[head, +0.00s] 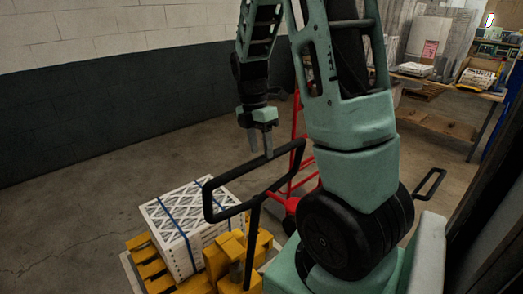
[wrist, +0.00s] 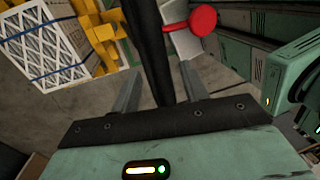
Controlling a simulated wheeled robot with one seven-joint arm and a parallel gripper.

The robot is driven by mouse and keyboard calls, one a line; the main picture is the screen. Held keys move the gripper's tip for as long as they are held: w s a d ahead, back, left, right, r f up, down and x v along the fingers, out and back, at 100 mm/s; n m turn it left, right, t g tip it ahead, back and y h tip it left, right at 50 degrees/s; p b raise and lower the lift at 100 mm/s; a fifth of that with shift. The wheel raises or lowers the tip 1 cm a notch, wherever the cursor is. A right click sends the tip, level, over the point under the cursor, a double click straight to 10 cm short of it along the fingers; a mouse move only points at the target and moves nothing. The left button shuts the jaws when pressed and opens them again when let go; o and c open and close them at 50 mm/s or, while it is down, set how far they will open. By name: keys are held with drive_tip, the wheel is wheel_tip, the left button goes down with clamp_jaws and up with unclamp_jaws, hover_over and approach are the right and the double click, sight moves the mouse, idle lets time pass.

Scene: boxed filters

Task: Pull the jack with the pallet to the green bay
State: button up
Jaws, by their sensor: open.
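The yellow jack (head: 225,262) stands at the lower middle of the head view. Its black loop handle (head: 212,205) rises on a post toward my arm. A yellow slatted pallet (head: 148,268) lies beside it, partly hidden, with white boxed filters (head: 183,222) bound by blue straps on top; they also show in the wrist view (wrist: 40,45). My gripper (head: 261,147) points down at the handle's top bar, fingers open. In the wrist view, the black bar (wrist: 147,50) runs between the two fingers (wrist: 158,95); I cannot tell whether they touch it.
A red hand truck (head: 296,170) stands just behind the handle. A wooden workbench (head: 440,125) with boxes is at the back right. A white and dark block wall (head: 110,105) runs along the left. The concrete floor (head: 60,225) at left is clear.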

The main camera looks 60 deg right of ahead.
drive_tip(key=shift+s+f, duration=0.2)
drive_tip(key=shift+f, duration=0.95)
clamp_jaws()
